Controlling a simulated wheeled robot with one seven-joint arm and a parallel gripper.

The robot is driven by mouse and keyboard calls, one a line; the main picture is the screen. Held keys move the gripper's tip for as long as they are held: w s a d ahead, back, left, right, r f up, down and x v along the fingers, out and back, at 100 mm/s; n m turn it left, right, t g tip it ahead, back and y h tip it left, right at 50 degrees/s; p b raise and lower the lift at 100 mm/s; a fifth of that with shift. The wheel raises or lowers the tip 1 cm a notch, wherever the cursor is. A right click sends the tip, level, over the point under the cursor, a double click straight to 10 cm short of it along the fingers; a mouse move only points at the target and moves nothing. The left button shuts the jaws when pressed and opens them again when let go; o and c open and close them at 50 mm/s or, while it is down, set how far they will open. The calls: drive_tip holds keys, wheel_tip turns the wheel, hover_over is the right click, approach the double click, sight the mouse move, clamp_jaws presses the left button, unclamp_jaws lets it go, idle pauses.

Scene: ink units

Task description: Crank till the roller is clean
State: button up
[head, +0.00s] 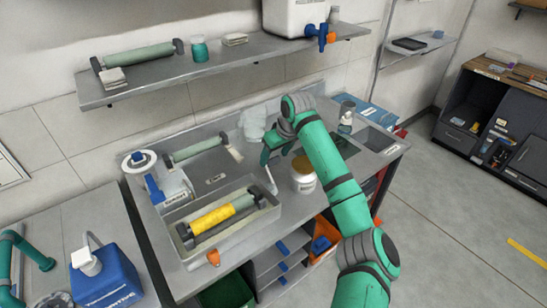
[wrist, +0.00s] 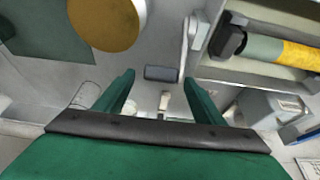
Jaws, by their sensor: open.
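The roller (head: 222,213) lies across a grey metal tray (head: 200,255) on the bench. Yellow ink covers its left and middle part; the right end shows bare grey-green. It also shows at the upper right of the wrist view (wrist: 295,52). A pale crank arm (head: 271,180) stands at the tray's right end. In the wrist view the crank arm (wrist: 191,40) leads to a dark grip (wrist: 161,73). My gripper (head: 274,150) is open and empty above the bench, beyond the crank. In the wrist view, the grip appears between my open fingers (wrist: 158,79), apart from them.
A jar with a yellow lid (head: 304,175) stands right of the crank, close to my arm. A shelf (head: 215,66) overhangs the bench's back.

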drive_tip(key=shift+x, duration=0.75)
drive_tip(key=shift+c, duration=0.5)
